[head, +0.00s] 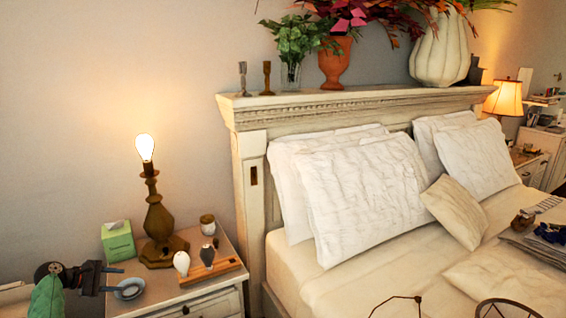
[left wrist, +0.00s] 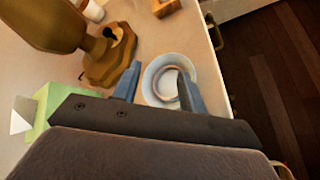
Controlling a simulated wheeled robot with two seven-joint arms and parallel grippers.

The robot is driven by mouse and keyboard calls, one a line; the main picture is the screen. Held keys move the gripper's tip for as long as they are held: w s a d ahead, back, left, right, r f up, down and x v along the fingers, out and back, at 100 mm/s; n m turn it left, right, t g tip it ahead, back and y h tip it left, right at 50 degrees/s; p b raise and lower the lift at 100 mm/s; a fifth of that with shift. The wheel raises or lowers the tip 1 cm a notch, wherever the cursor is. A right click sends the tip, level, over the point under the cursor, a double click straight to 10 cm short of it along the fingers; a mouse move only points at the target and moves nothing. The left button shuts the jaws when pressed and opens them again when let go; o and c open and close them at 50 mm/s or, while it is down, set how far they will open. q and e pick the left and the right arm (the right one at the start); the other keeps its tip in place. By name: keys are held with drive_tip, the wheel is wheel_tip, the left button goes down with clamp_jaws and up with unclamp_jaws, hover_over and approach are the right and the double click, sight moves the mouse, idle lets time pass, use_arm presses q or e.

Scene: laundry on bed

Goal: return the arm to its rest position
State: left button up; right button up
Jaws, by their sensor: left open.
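My left gripper (head: 122,279) is open at the lower left of the head view, over the front left of the nightstand (head: 214,288). In the left wrist view its two fingers (left wrist: 159,78) are spread with nothing held between them. A small round pale dish (head: 129,290) lies on the nightstand by the fingertips. In the left wrist view the dish (left wrist: 153,84) shows between and beyond the fingers, and the right finger overlaps it. I cannot tell the gap in height. My right gripper is not in view.
A lit lamp (head: 157,217), green tissue box (head: 118,241), small jar (head: 207,225) and wooden stand (head: 211,271) crowd the nightstand near the gripper. The bed (head: 330,284) with white pillows (head: 362,195) is to the right. Dark floor (left wrist: 272,85) is open beyond the nightstand edge.

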use_arm(q)
drive_tip(key=s+d+r+m+g+y, duration=0.1)
drive_tip(key=d+r+m+y, duration=0.45)
drive_tip(key=d+m, duration=0.45)
drive_tip(key=s+d+f+m+y, duration=0.3)
drive_tip(key=s+d+m, duration=0.6)
drive_tip(key=d, duration=0.5)
drive_tip(key=s+d+f+g, duration=0.1)
drive_tip(key=s+d+f, duration=0.2)
drive_tip(key=s+d, duration=0.7)
drive_tip(key=s+d+f+g, duration=0.1)
drive_tip(key=s+d+f, duration=0.2)
drive_tip(key=s+d, duration=0.7)
drive_tip(key=s+d+f+g+h, duration=0.1)
drive_tip(key=s+f, duration=0.3)
drive_tip(key=s, duration=0.5)
drive_tip(key=s+d+f+g+h, duration=0.1)
drive_tip(key=s+f, duration=0.3)
drive_tip(key=s, duration=0.6)
drive_tip(key=shift+d+f+m+g, duration=0.35)
drive_tip(key=shift+d+m+g, duration=0.05)
drive_tip(key=shift+d+g, duration=0.1)
